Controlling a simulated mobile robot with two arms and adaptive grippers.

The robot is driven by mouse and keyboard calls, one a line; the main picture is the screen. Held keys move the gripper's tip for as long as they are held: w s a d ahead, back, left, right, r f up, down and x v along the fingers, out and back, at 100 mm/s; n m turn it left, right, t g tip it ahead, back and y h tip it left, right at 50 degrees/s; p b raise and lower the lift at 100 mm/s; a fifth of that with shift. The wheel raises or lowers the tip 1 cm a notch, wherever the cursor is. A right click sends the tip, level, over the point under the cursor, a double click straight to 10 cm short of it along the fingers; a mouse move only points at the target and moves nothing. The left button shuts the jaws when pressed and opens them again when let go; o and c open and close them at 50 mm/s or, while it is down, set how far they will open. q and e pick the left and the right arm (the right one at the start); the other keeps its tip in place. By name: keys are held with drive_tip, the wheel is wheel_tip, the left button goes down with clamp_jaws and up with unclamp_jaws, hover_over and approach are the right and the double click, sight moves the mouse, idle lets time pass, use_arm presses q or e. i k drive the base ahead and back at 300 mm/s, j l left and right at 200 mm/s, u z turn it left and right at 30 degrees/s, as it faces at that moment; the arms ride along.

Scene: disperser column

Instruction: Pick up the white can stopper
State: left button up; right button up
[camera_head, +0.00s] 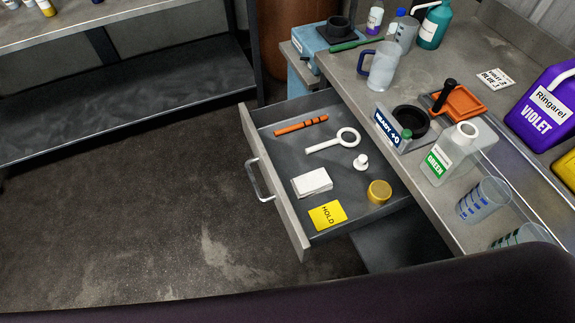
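The small white can stopper (361,162) stands in the open drawer (273,185), right of its middle. It has a round knob on top of a wider base. A white ring-handled tool (334,142) lies just behind it to the left, and a round yellow-gold cap (379,192) sits in front of it to the right. Neither of my grippers shows in the head view.
The drawer also holds an orange stick (301,125), white cards (312,182) and a yellow HOLD card (327,215). The counter (350,90) overhangs at right, with a GREEN canister (450,152), a clear jug (381,66) and a READY device (402,128). Floor left of the drawer is clear.

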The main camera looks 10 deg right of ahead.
sight(361, 164)
drive_tip(key=j+z, duration=0.15)
drive_tip(key=j, duration=0.3)
drive_tip(key=j+z, duration=0.2)
drive_tip(key=j, duration=0.3)
drive_tip(key=k+j+z, duration=0.15)
drive_tip(key=j, duration=0.3)
drive_tip(key=j+z, duration=0.2)
drive_tip(key=j, duration=0.25)
drive_tip(key=k+j+z, duration=0.15)
drive_tip(key=j, duration=0.3)
